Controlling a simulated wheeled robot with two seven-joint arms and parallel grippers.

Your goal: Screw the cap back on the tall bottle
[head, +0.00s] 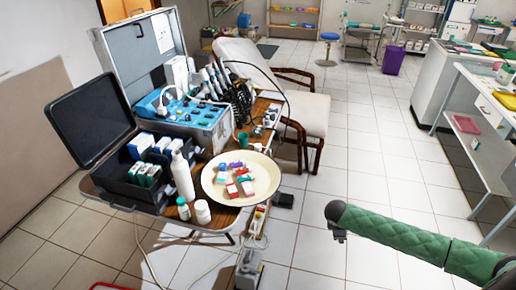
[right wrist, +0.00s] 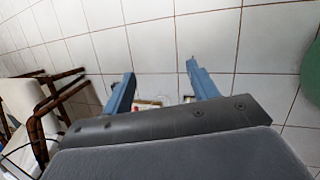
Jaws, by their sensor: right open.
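A tall white bottle (head: 183,176) stands upright at the near edge of the wooden table (head: 226,218), left of a round cream plate. Its top is narrow; I cannot tell whether a cap is on it, and I cannot pick out a loose cap. A small bottle with a green cap (head: 183,209) and a squat white bottle (head: 202,211) stand in front of it. In the right wrist view my right gripper (right wrist: 160,70) is open, its two blue fingers apart over the tiled floor, with nothing held between them. My left gripper is not in view.
The cream plate (head: 209,191) holds several small coloured boxes. A black open case (head: 119,184) with boxes and a blue dental unit (head: 197,125) crowd the table. A reclining chair (head: 277,82) stands behind. Open tiled floor (head: 372,160) lies to the right.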

